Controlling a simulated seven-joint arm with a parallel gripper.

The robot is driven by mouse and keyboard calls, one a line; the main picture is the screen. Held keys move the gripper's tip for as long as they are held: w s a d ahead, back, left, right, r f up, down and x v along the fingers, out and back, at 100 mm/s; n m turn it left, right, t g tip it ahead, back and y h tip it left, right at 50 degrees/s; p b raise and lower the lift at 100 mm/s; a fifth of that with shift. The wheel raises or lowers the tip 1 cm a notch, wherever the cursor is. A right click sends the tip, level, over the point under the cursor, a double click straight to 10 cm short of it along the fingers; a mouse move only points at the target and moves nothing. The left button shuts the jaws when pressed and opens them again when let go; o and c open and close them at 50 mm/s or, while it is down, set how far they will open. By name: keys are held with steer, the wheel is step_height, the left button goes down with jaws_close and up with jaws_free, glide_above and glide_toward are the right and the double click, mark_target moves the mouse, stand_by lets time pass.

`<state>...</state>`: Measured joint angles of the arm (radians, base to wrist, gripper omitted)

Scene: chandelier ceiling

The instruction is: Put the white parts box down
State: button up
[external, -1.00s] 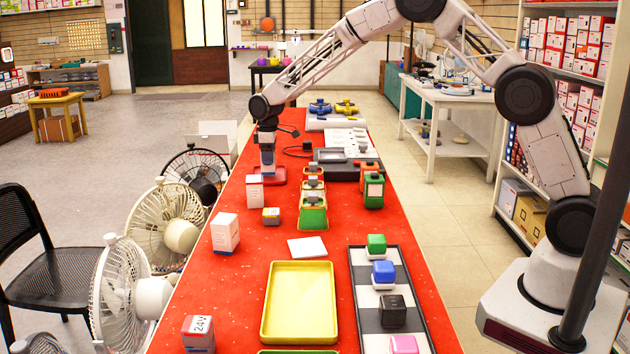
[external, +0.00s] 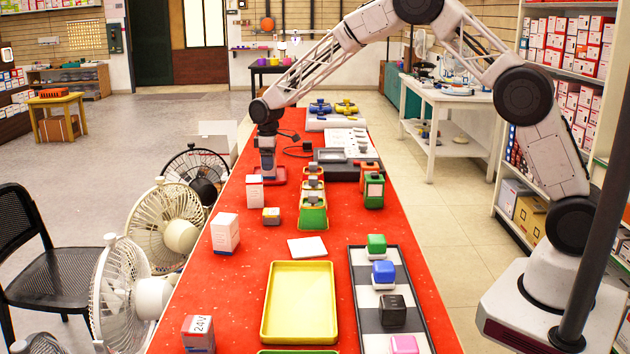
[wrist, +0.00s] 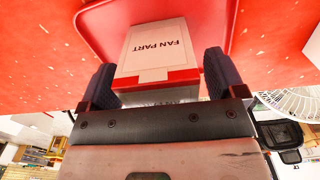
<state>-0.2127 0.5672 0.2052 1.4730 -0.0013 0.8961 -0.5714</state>
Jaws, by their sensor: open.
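In the wrist view a white box (wrist: 158,45) with a red band and the label "FAN PART" lies between my gripper's fingers (wrist: 159,72). The fingers are open, one on each side, with very small gaps; I cannot tell whether either touches it. Beneath and around the box is a red tray (wrist: 97,22). In the external view my gripper (external: 267,172) is low at that red tray (external: 279,175), on the left side of the red table; it largely hides the box there. Another white box (external: 254,190) stands just in front of the tray.
A taller white box (external: 225,232) and a small grey-orange box (external: 271,215) stand nearer. Green containers (external: 313,216) are to the right. A yellow tray (external: 299,302) and a checkered tray (external: 366,300) with coloured blocks lie in front. Fans (external: 165,228) stand along the left table edge.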

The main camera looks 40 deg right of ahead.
steer(key=shift+r, duration=0.15)
steer(key=shift+r, duration=6)
steer(key=s+d+r+m, duration=0.1)
steer(key=s+d+r, duration=0.4)
steer(key=s, duration=0.5)
steer(key=s+d+r+m+t, duration=0.15)
steer(key=s+d+r, duration=0.25)
steer(key=s+r, duration=0.4)
steer(key=s+d+r+m, duration=0.2)
steer(key=s+d+r, duration=0.25)
steer(key=s, duration=0.65)
steer(key=s+d+f+m, duration=0.1)
steer(key=s+d, duration=0.1)
steer(key=s, duration=1)
steer(key=s+d+f+m, duration=0.2)
steer(key=s+d, duration=0.1)
steer(key=s, duration=0.9)
steer(key=s+d+f+m+t, duration=0.1)
steer(key=s+d, duration=0.1)
steer(key=s, duration=1)
steer(key=shift+s+d+f+m, duration=0.2)
steer(key=shift+f+m, duration=0.15)
